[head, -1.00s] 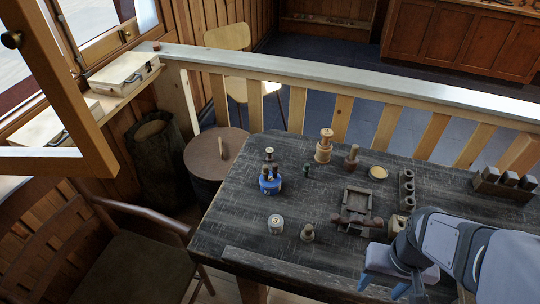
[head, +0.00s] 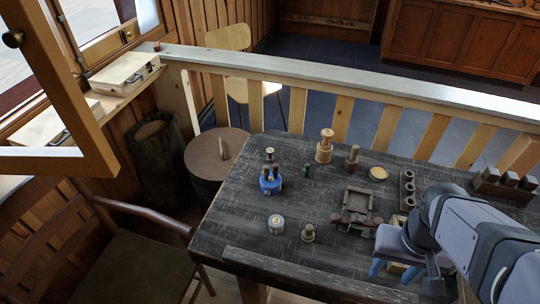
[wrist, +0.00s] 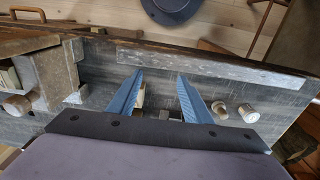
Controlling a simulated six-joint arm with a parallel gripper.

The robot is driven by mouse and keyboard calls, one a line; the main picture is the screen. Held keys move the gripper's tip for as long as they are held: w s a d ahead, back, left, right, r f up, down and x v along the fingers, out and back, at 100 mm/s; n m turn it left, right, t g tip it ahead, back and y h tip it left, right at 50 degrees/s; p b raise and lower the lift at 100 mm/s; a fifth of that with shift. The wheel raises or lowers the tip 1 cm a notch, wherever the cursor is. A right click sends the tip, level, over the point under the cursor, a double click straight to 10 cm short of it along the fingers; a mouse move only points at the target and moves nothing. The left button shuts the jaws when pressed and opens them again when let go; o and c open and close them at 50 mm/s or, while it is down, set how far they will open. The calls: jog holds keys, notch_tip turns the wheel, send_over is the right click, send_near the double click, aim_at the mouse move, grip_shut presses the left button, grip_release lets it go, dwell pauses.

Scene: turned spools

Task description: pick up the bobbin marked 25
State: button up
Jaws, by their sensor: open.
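Several bobbins stand on the dark table; their marks are too small to read, so I cannot tell which is marked 25. A blue bobbin (head: 270,187) has small pegs on top and a blurred mark on its side. A pale grey bobbin (head: 276,225) with a marked top stands nearer the front; it seems to show in the wrist view (wrist: 249,112). A small brown spool (head: 308,234) stands just right of it and also shows in the wrist view (wrist: 219,110). My gripper (head: 393,272) is open and empty, right of these, near the table's front edge.
Taller turned spools (head: 325,148) (head: 351,160) stand at the back. A dark wooden frame (head: 357,204) and a holed block (head: 407,190) lie left of my arm. A raised strip (head: 305,275) runs along the front edge. The table's left middle is fairly clear.

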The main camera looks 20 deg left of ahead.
jog(key=w+d+n+t+h+b, duration=0.15)
jog(key=w+t, duration=0.35)
jog(key=w, duration=1.2)
jog(key=w+a+r+n+t+y+b, duration=0.15)
jog(key=w+a, duration=0.25)
jog(key=w, duration=0.4)
jog(key=w+a+r+n+t+y+b, duration=0.1)
jog(key=w+a+r+t+b, duration=0.15)
jog(key=w, duration=0.45)
jog(key=w+a+f+n+y+b, duration=0.1)
jog(key=w+a+n+y, duration=0.25)
jog(key=a, duration=0.65)
jog(key=w+a+f+n+y+b, duration=0.1)
jog(key=w+a+n+y, duration=0.1)
jog(key=a+y, duration=0.5)
jog(key=s+a+f+n+g+b, duration=0.1)
jog(key=s+a+f+n+g, duration=0.25)
jog(key=a, duration=0.45)
send_near(273, 152)
jog(key=shift+w+a+f+m+y, duration=0.2)
jog(key=shift+w+a+m+y, duration=0.15)
jog(key=shift+w+m, duration=0.05)
jog(key=shift+f, duration=0.3)
jog(key=shift+p+x, duration=0.75)
jog(key=shift+x, duration=2.95)
